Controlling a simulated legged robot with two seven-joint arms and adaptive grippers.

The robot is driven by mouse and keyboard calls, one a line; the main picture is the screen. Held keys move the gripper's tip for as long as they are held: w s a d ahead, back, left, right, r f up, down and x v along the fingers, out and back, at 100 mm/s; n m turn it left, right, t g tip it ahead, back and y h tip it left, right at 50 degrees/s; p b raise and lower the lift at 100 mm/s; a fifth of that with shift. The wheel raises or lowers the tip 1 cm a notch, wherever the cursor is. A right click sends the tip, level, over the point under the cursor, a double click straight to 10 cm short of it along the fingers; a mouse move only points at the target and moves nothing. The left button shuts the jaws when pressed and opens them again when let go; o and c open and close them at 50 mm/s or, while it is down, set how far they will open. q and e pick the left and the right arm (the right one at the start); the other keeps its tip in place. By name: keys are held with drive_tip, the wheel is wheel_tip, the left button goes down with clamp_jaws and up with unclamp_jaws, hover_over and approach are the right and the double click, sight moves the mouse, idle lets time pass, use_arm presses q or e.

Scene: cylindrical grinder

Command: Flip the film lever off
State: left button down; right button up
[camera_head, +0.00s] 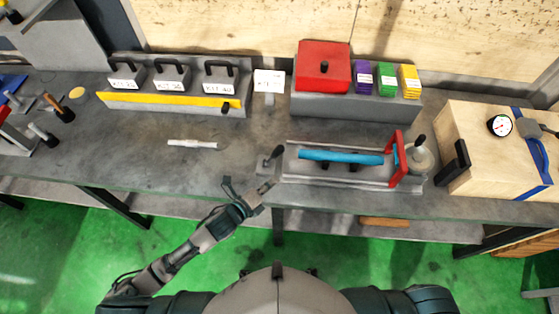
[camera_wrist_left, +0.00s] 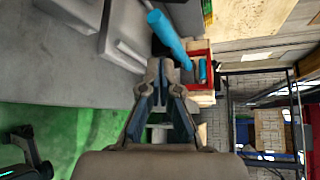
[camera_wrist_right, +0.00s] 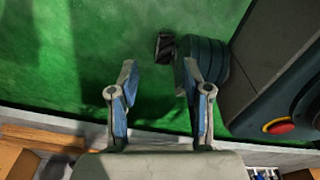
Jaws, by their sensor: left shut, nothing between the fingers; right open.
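The grinder fixture (camera_head: 340,177) stands on the bench's front part, with a blue cylinder (camera_head: 338,157) along it and a red bracket (camera_head: 397,160) at its right end. A lever with a black knob (camera_head: 275,153) stands tilted at its left end; another black-knobbed lever (camera_head: 420,141) is at the right end. I cannot tell by label which is the film lever. My left gripper (camera_head: 262,188) is shut and empty at the bench's front edge, just below the left lever, apart from it. The left wrist view shows its fingertips (camera_wrist_left: 162,68) together. My right gripper (camera_wrist_right: 160,78) is open and empty over green floor.
A white pen-like tool (camera_head: 194,144) lies on the bench, left of the fixture. Behind stand a holder with black-handled blocks (camera_head: 172,77) and a grey box (camera_head: 340,103) bearing a red block and coloured stacks. A wooden box (camera_head: 490,160) with a dial is at right.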

sight(273, 156)
use_arm(q)
drive_tip(key=x, duration=1)
drive_tip(key=shift+w+a+r, duration=0.25)
drive_tip(key=shift+a, duration=0.2)
drive_tip(key=shift+w+a+r, duration=0.25)
drive_tip(key=shift+w+a, duration=0.05)
drive_tip(key=shift+a, duration=0.1)
drive_tip(key=shift+w+a+r, duration=0.1)
drive_tip(key=shift+a+r, duration=0.05)
drive_tip(key=shift+a, duration=0.3)
drive_tip(key=shift+w+a+r, duration=0.15)
drive_tip(key=shift+a, duration=0.25)
use_arm(e)
drive_tip(key=shift+s, duration=0.4)
drive_tip(key=shift+w+d+f, duration=0.1)
drive_tip(key=shift+w, duration=0.05)
